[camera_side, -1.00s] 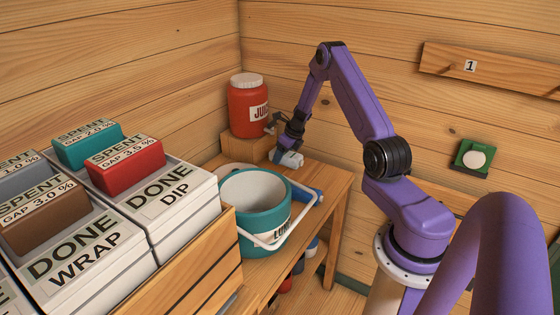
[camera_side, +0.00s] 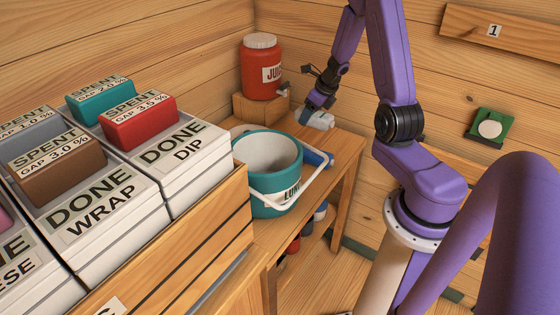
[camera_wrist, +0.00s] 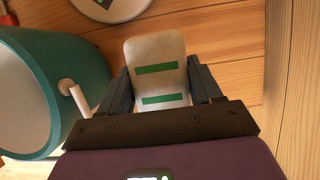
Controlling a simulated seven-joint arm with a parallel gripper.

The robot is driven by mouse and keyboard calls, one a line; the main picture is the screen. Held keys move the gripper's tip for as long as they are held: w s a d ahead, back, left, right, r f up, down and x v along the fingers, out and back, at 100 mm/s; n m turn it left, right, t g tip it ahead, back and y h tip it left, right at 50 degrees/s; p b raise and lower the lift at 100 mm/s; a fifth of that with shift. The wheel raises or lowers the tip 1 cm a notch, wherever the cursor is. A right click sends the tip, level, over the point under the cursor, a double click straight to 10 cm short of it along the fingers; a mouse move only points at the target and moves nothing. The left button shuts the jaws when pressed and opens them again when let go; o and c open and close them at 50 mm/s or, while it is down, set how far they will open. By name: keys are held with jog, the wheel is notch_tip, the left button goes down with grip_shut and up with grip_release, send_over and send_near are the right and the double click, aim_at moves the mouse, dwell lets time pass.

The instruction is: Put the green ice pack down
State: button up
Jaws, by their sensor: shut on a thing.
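The ice pack (camera_wrist: 158,72) is a white block with two green stripes in the wrist view. My gripper (camera_wrist: 160,92) is shut on it, with a dark finger against each side. In the side view my gripper (camera_side: 318,104) points down at the back of the wooden bench (camera_side: 345,148), with the pale pack (camera_side: 316,119) between its fingers. The pack is over the bench top, right of the juice jar and behind the teal bucket. I cannot tell whether its underside touches the wood.
The teal lunch bucket (camera_side: 250,180) stands in front, its white handle (camera_side: 303,190) hanging out to the right. A red juice jar (camera_side: 258,72) stands on a wooden block (camera_side: 262,109). A blue item (camera_side: 320,158) lies behind the bucket. White boxes (camera_side: 185,150) fill the left.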

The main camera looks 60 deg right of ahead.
jog(key=shift+r, duration=2.15)
jog(key=a+n+g+y, duration=0.5)
jog(key=a+n, duration=1.3)
jog(key=a, duration=0.7)
jog(key=shift+h, duration=0.3)
jog(key=shift+w+d+f, duration=0.1)
jog(key=shift+w+f, duration=0.05)
jog(key=shift+f, duration=2.6)
jog(key=shift+w+a+f, duration=0.1)
jog(key=shift+w+f, duration=0.05)
jog(key=shift+f, duration=2.55)
jog(key=shift+w+d+f, duration=0.1)
jog(key=shift+w+f, duration=0.05)
jog(key=shift+f, duration=2.6)
jog(key=shift+f, duration=0.15)
jog(key=o, duration=1.4)
jog(key=shift+c, duration=0.2)
